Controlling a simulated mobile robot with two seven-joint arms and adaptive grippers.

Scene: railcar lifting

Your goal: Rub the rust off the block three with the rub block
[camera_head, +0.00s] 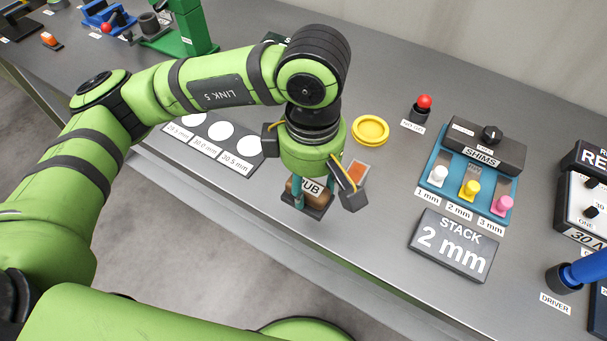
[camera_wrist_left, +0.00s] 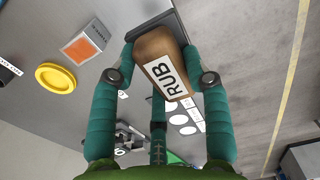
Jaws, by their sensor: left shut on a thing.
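My left gripper (camera_head: 312,192) has its teal fingers on both sides of the brown rub block (camera_head: 297,188), labelled RUB. In the left wrist view, the gripper (camera_wrist_left: 160,80) is shut on the rub block (camera_wrist_left: 150,48). A dark flat holder (camera_head: 319,211) lies under or right beside the block; I cannot tell whether they touch. A small pale block with an orange face (camera_head: 357,171) lies just right of the gripper, and also shows in the left wrist view (camera_wrist_left: 86,46). Its label is too small to read, so I cannot tell if it is block three. My right gripper is not in view.
A yellow dish (camera_head: 370,129) and a red-knobbed post (camera_head: 423,107) stand behind. The blue shim stand (camera_head: 433,158) and STACK 2 mm sign (camera_head: 450,246) are at right. A plate with white discs (camera_head: 241,157) is left. Another orange-topped item (camera_head: 49,39) lies far left.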

